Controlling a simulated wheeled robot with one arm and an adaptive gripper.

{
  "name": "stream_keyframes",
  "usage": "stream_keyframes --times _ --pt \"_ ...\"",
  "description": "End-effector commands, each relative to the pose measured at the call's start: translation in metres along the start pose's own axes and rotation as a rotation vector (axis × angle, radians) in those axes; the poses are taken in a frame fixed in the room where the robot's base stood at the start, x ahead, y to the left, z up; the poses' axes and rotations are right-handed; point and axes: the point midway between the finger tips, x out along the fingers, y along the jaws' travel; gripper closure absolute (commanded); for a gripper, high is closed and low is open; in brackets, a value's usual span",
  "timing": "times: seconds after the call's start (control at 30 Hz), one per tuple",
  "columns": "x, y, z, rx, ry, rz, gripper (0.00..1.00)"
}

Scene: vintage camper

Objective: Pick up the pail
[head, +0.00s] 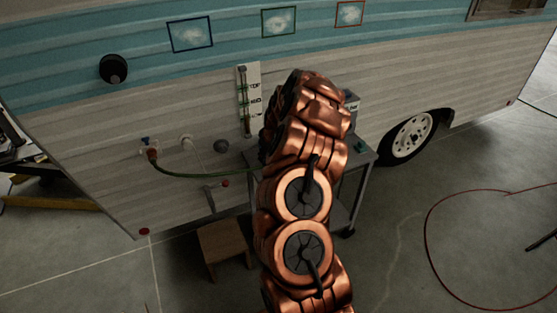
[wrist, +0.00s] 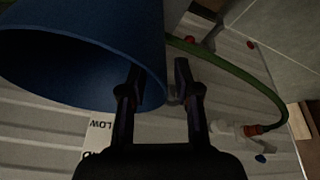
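The blue pail (wrist: 85,45) fills the upper left of the wrist view, with its open mouth and dark inside facing the lower left. My gripper (wrist: 158,72) is open at the right side of the pail's rim. One finger overlaps the pail near its mouth, and the other is just outside its right edge. A gap shows between the fingers; I cannot tell whether either touches the pail. In the head view my copper-coloured arm hides the pail and the gripper.
A metal cart (head: 362,163) stands behind my arm against the camper wall (head: 80,150). A green hose (head: 205,173) runs from a wall fitting toward the cart; it also curves close by in the wrist view (wrist: 265,85). A wooden stool (head: 223,243) stands left of my arm. A red cable (head: 428,225) lies right.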

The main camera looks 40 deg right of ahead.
Motion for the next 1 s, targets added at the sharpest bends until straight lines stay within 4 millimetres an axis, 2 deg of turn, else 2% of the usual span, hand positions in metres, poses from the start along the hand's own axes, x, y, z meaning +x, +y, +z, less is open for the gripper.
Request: stream_keyframes --times 0.17,0.47,1.0 --pt "0.0001 0.0002 -0.0002 0.0 0.0 0.001 0.68" --pt "-0.0001 0.0002 -0.0001 0.0 0.0 0.001 0.99" --pt "-0.0002 0.0004 -0.0001 0.0 0.0 0.001 1.0"
